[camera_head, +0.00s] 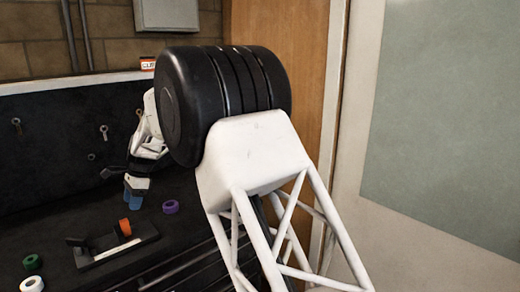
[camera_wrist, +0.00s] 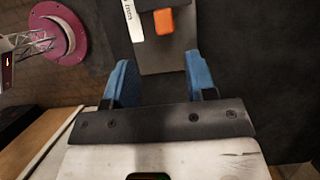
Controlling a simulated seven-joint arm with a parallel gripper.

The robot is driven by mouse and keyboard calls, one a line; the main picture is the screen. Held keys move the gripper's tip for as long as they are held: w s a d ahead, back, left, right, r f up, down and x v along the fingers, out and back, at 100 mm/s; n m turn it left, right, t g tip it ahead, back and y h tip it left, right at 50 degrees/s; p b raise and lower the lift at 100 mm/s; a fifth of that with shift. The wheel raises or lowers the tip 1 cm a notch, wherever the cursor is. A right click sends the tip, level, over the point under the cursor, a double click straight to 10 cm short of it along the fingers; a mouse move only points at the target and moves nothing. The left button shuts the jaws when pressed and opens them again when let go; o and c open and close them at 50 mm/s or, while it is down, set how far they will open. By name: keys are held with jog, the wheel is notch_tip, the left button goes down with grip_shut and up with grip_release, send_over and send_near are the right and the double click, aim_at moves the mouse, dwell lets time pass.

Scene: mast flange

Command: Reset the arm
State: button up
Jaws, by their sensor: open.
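My gripper (camera_head: 137,190) is at the left in the head view, pointing down above the black work surface. Its two blue fingertips also show in the wrist view (camera_wrist: 161,80), spread apart with nothing between them. The dark wrist and a big black joint of my arm hide part of the scene behind them. A dark holder (camera_head: 97,259) with an orange block (camera_head: 125,227) lies on the work surface, nearer the camera and to the left of my gripper. In the wrist view the orange block (camera_wrist: 163,20) is beyond the fingertips, apart from them.
A purple ring (camera_head: 170,207) lies right of the gripper. A green ring (camera_head: 31,262) and a white ring (camera_head: 32,284) lie at the lower left. A black back panel (camera_head: 50,145) with hanging tools stands behind. A round pink piece (camera_wrist: 62,40) shows at the wrist view's upper left.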

jog(key=s+d+r+n+t, duration=0.1)
jog(key=s+d+r, duration=0.35)
jog(key=d, duration=0.85)
jog(key=s+d+r+n+t, duration=0.1)
jog(key=s+d+r+n, duration=0.3)
jog(key=d, duration=1)
jog(key=s+d+r+m+t, duration=0.15)
jog(key=d+r, duration=0.45)
jog(key=d, duration=0.7)
jog(key=s+d+n+t+h, duration=0.1)
jog(key=s+d+n+h, duration=0.15)
jog(key=s+d, duration=1.3)
jog(key=s+d+f+n, duration=0.1)
jog(key=s+d+f, duration=0.2)
jog(key=s+d, duration=0.2)
jog(key=s+d+f+n+t, duration=0.1)
jog(key=s+d+f, duration=0.2)
jog(key=s+d, duration=0.3)
jog(key=s+h, duration=0.1)
jog(key=s, duration=0.4)
jog(key=shift+n, duration=0.3)
